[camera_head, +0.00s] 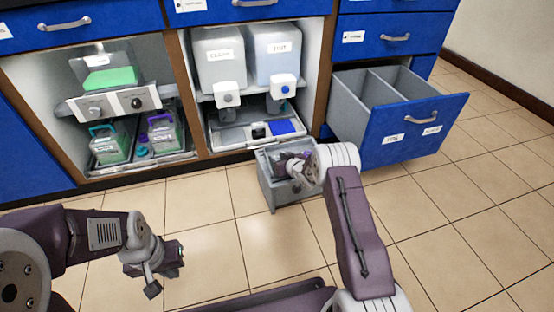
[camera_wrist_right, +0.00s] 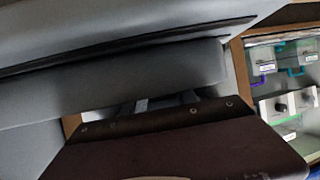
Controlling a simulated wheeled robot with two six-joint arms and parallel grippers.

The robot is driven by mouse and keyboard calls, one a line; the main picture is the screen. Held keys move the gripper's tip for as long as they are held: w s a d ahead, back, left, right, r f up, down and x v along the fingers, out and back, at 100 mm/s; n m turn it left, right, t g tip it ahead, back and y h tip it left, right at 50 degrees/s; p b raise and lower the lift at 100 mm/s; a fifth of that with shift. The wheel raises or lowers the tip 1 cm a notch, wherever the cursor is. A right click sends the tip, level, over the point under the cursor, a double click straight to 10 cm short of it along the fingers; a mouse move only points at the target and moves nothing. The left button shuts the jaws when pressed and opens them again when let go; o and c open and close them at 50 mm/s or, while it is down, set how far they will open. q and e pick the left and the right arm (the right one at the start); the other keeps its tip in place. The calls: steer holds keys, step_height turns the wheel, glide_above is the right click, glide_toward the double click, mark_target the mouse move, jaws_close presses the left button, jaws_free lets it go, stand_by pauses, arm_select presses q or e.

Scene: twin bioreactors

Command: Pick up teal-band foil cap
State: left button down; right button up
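I cannot make out a teal-band foil cap for certain in either view. A small teal and purple item (camera_head: 143,151) sits between two handled vessels in the left cabinet, too small to identify. One vessel has a teal handle (camera_head: 103,130), the other a purple handle (camera_head: 160,120). My right gripper (camera_head: 288,168) is at the grey bin (camera_head: 287,193), mostly hidden by its own wrist. The right wrist view is filled by grey surfaces and my dark gripper body, so its fingers are unclear. My left gripper (camera_head: 165,275) hangs over the floor at lower left, apart from everything.
A blue drawer (camera_head: 410,130) with grey compartments stands pulled out at the right. The middle cabinet holds two labelled containers (camera_head: 218,62) above a grey tray (camera_head: 235,137). A device with a green-filled vessel (camera_head: 110,76) stands upper left.

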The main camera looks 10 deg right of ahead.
mark_target(279, 158)
steer(key=shift+r, duration=0.1)
jaws_close()
step_height(279, 158, up, 5)
steer(key=p, duration=0.4)
steer(key=shift+p, duration=0.4)
steer(key=w+d+r+p, duration=0.5)
steer(key=w+d, duration=0.1)
steer(key=d, duration=0.3)
steer(key=shift+w+d+r, duration=0.3)
steer(key=shift+d+r, duration=0.05)
steer(key=shift+r, duration=0.05)
